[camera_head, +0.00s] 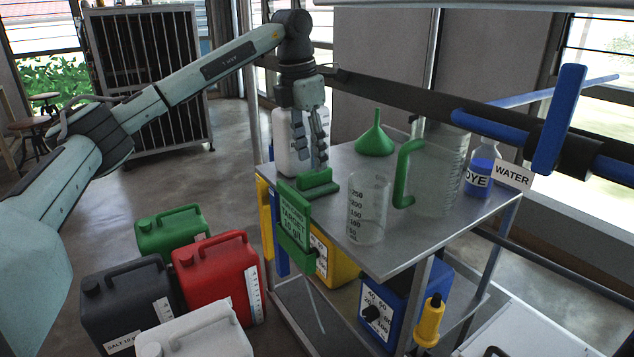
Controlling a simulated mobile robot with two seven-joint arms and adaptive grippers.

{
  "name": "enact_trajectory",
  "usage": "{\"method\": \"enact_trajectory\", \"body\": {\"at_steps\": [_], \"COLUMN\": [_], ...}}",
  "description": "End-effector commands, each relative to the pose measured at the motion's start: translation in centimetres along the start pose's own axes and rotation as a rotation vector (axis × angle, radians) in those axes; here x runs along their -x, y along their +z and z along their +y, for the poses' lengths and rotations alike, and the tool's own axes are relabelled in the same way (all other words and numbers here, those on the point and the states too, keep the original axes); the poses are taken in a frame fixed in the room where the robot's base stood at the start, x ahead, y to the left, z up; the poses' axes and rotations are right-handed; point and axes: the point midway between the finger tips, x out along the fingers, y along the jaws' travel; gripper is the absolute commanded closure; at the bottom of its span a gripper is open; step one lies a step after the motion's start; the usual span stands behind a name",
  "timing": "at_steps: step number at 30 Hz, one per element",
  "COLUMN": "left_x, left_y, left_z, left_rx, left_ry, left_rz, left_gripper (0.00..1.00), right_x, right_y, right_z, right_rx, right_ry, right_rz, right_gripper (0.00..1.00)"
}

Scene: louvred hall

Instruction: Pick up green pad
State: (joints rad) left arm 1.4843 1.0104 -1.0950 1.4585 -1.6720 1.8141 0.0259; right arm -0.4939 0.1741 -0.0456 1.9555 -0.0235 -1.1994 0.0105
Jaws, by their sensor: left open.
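The green pad (317,188) lies on the near left corner of the metal table. It has a flat base with a raised block on top. My left gripper (309,157) points down from above, its grey fingers open. The fingertips are just above the pad, close to its raised block; I cannot tell whether they touch it. A green sign panel (295,222) with lettering hangs at the table's edge just in front of the pad. My right gripper is not in view.
On the metal table (400,242) stand a clear beaker (368,212), a green-handled jug (436,175), a green funnel (376,137), a dye bottle (481,172) and a white container (286,140) behind my gripper. Red (220,275), green, dark and white canisters stand on the floor to the left.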

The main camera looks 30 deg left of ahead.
Motion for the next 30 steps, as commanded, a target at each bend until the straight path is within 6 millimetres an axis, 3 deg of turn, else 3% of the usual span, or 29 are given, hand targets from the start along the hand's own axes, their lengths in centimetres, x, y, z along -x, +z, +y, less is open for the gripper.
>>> {"method": "enact_trajectory", "body": {"at_steps": [7, 17, 27, 30], "left_x": [-3.7, -4.4, -4.3, -4.3], "left_y": [-0.2, -0.2, -0.2, -0.2], "left_z": [-0.4, -0.4, -0.4, -0.4], "left_rx": [0.0, -0.001, -0.001, -0.001], "left_ry": [-0.001, 0.0, 0.0, 0.0], "left_rz": [0.003, 0.001, 0.0, 0.0], "left_gripper": [0.57, 0.57, 0.99, 1.0], "right_x": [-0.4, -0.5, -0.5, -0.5], "right_y": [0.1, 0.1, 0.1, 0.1], "right_z": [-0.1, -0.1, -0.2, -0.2], "right_rx": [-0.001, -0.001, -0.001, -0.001], "right_ry": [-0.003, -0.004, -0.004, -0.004], "right_rz": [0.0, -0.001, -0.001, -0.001], "right_gripper": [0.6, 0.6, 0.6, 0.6]}}
